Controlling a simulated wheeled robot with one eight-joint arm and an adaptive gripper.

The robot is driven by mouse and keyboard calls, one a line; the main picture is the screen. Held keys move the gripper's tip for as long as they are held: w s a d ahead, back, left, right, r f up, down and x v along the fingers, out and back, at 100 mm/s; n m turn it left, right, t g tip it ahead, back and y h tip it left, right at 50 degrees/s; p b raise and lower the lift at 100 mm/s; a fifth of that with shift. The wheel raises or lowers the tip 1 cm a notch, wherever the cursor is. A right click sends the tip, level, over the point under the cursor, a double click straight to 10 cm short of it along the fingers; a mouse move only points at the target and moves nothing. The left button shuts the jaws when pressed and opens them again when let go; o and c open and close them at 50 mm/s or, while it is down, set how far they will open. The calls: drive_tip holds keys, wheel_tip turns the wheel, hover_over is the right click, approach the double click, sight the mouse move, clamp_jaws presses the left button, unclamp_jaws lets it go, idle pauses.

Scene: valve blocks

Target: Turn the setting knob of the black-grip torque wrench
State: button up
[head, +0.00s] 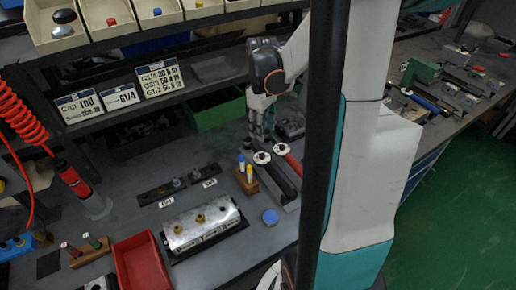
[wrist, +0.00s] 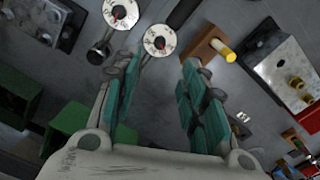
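The black-grip torque wrench (head: 283,182) lies on the bench with its round white setting knob (head: 262,158) at the end facing my gripper. My gripper (head: 262,140) hangs pointing down just behind the knobs. In the wrist view my gripper (wrist: 161,64) is open and empty, its teal-padded fingers wide apart. The knob shows beyond the fingertips, nearer the left finger; I see no contact.
A second wrench with a red grip (head: 292,160) lies alongside; its knob (wrist: 120,13) is close by. A wooden block with pens (head: 246,180) stands left of the black grip. A metal valve block (head: 203,226), red tray (head: 141,265) and blue round cap (head: 270,217) are nearer the front.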

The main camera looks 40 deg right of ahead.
sight(262, 155)
wheel_tip(262, 155, down, 12)
drive_tip(key=b, duration=0.4)
drive_tip(key=shift+d, duration=0.1)
drive_tip(key=shift+r, duration=0.1)
drive_tip(key=shift+c, duration=0.6)
clamp_jaws()
